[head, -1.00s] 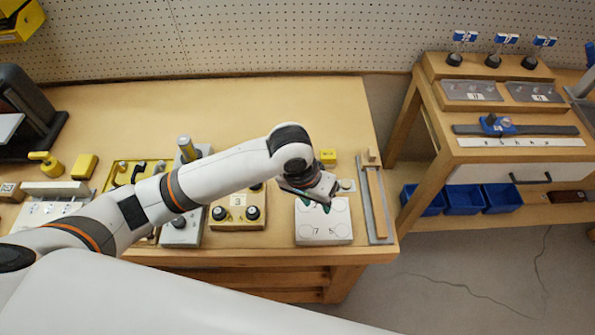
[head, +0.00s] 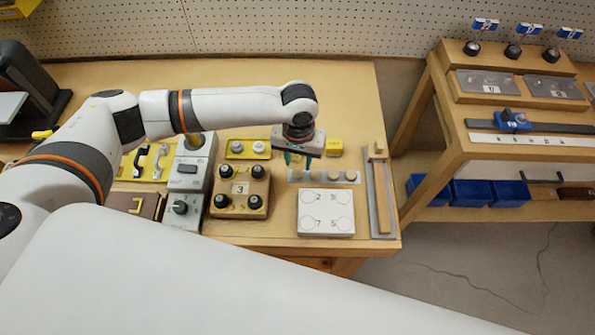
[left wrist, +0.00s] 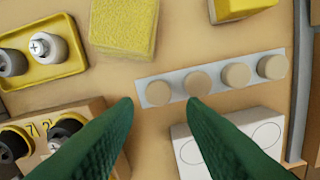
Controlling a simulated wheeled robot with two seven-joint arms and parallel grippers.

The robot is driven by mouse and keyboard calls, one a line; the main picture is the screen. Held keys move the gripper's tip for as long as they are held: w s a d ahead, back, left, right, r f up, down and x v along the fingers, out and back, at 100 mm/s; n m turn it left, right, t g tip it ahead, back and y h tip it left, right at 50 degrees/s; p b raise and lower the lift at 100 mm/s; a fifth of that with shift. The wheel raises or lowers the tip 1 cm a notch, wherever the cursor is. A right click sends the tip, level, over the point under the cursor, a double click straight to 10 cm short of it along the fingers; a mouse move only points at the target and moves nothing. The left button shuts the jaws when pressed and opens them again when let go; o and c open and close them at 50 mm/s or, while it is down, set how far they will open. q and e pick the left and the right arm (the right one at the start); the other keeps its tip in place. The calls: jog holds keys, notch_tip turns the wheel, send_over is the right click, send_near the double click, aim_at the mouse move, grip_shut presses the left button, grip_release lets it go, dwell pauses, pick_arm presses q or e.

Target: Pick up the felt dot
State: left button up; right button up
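Several round beige felt dots sit in a row on a light grey strip (left wrist: 177,86). In the left wrist view the leftmost felt dot (left wrist: 158,93) and the second felt dot (left wrist: 197,82) lie just beyond my left gripper's fingertips. In the head view the dots (head: 333,176) are behind the white block. My left gripper (left wrist: 160,103) is open, with green fingers spread and nothing between them. In the head view my left gripper (head: 294,159) hangs above the bench, behind the left end of the strip. My right gripper is not in view.
A white block (head: 325,224) with numbered circles stands in front of the strip. A wooden block with black knobs (head: 240,188) is to the left. A yellow sponge-like block (left wrist: 123,27) and another yellow block (head: 334,147) lie behind. A grey rail with wood (head: 381,200) is right.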

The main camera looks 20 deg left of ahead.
aim_at(298, 173)
pick_arm(q)
notch_tip(298, 173, down, 5)
jog(key=shift+a+f+p, duration=0.1)
jog(key=shift+p, duration=0.35)
jog(key=c, duration=0.7)
